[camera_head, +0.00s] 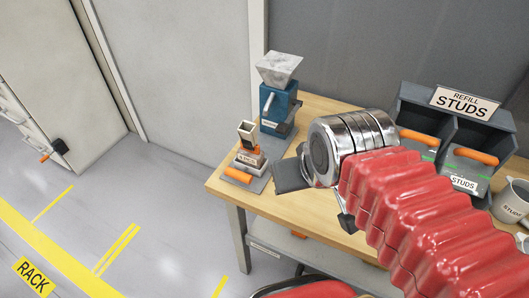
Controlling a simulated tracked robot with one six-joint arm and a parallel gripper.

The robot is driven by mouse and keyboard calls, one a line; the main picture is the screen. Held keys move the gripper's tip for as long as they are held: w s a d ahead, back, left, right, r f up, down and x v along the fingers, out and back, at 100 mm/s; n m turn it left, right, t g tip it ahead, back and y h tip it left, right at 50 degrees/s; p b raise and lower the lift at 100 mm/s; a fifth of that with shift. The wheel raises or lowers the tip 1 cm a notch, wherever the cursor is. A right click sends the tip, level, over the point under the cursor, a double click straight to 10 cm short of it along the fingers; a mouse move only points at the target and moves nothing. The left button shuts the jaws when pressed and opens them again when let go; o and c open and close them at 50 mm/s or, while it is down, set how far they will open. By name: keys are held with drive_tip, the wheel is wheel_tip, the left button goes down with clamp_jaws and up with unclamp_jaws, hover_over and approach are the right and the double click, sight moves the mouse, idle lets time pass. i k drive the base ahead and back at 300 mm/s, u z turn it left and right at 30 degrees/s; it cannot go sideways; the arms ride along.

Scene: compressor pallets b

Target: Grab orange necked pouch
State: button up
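No pouch can be made out for certain. A small upright item with a pale open top and an orange band below it (248,141) stands at the left end of the wooden bench; I cannot tell if it is the orange necked pouch. It sits in a labelled grey holder (251,160) with an orange handle in front. My gripper (318,200) is over the bench to the right of this holder, apart from it. Its two dark fingers stand wide apart, with nothing seen between them. My metal wrist and red sleeved arm hide part of the bench.
A blue machine with a grey hopper (279,97) stands behind the holder. Grey stud bins (455,125) with orange handles and a studs mug (512,203) are on the right. The wooden bench (318,105) has a front edge below. A red seat (312,290) is at the bottom. The left floor is clear.

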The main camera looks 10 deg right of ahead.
sight(256, 159)
drive_tip(key=z, duration=0.55)
drive_tip(key=k, duration=1.1)
drive_tip(key=u, duration=0.45)
drive_tip(key=i, duration=1.5)
